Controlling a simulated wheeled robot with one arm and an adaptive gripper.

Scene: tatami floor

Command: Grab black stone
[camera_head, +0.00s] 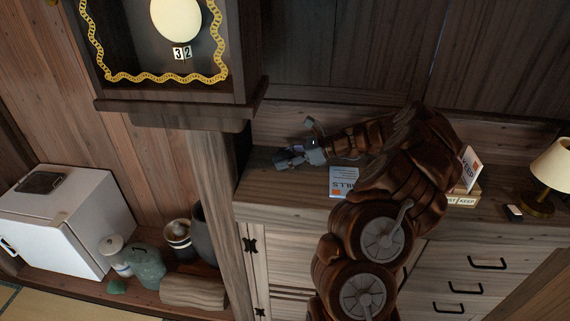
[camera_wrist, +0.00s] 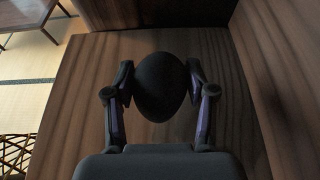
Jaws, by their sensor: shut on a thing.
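In the wrist view, the black stone (camera_wrist: 160,88) is a smooth, dark, egg-shaped thing. It sits between the two fingers of my gripper (camera_wrist: 160,92), which is shut on it. A wooden surface shows behind and around the stone; I cannot tell whether the stone touches it. In the head view, my gripper (camera_head: 291,157) is at the left end of the wooden cabinet top (camera_head: 278,186), by the post. The stone cannot be made out in the head view.
A book (camera_head: 343,181) lies on the cabinet top, right of my gripper. A lamp (camera_head: 551,170) stands at the far right. A wooden post and wall bound the cabinet top's left end and back. A white fridge (camera_head: 62,222) and several pots stand lower left.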

